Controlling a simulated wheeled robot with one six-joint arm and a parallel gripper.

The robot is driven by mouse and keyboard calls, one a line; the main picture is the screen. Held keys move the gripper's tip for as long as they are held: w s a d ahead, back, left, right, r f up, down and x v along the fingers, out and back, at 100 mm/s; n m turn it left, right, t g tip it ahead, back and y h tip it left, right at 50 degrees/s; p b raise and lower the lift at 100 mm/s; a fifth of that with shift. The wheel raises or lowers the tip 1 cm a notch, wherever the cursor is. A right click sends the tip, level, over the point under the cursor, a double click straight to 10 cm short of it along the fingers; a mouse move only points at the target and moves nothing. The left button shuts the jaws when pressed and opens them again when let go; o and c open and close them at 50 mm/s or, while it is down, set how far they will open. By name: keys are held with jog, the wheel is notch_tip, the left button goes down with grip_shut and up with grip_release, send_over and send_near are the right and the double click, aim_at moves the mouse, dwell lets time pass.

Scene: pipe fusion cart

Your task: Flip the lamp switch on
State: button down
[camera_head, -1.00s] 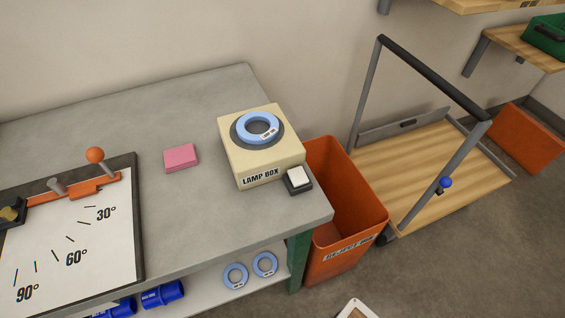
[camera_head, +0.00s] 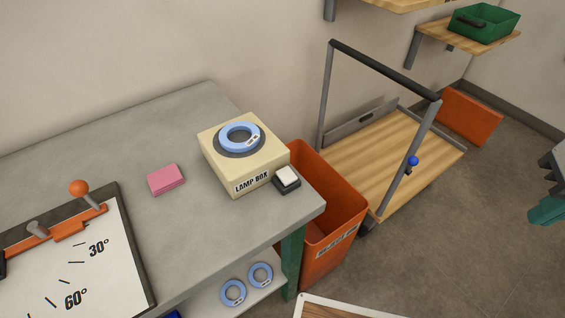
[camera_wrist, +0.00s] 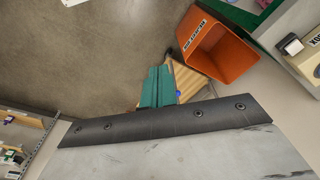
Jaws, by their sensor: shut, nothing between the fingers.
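The lamp box (camera_head: 262,172) is a cream box on the grey bench, with a blue ring (camera_head: 240,137) on its dark round top. The lamp switch (camera_head: 287,177), a white rocker on a black base, sits at the box's front right corner, near the bench edge. In the wrist view the switch (camera_wrist: 292,45) and part of the lamp box (camera_wrist: 308,62) show at the right edge. My gripper (camera_wrist: 158,72) has teal fingers, shut and empty, well away from the switch. A teal part of it shows at the head view's right edge (camera_head: 547,211).
An orange reject bin (camera_head: 325,225) stands beside the bench, below the switch. Behind it is a cart with a wooden deck (camera_head: 375,155) and tall handle. A pink block (camera_head: 166,179) and an angle board (camera_head: 90,265) lie on the bench. Open floor lies to the right.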

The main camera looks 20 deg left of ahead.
jog(key=w+a+r+n, duration=0.1)
jog(key=w+a+n, duration=0.1)
jog(key=w+a, duration=0.2)
jog(key=n+y, duration=0.1)
jog(key=n, duration=0.7)
send_over(286, 172)
jog(key=s+d, duration=0.2)
notch_tip(286, 172, down, 3)
jog(key=shift+w+a+r, duration=0.1)
jog(key=shift+a+r, duration=0.05)
jog(key=shift+r, duration=0.1)
jog(key=f, duration=0.4)
jog(key=w+a+f, duration=0.1)
jog(key=f, duration=0.9)
jog(key=shift+w+a, duration=0.25)
jog(key=shift+a, duration=0.05)
jog(key=shift+d, duration=0.1)
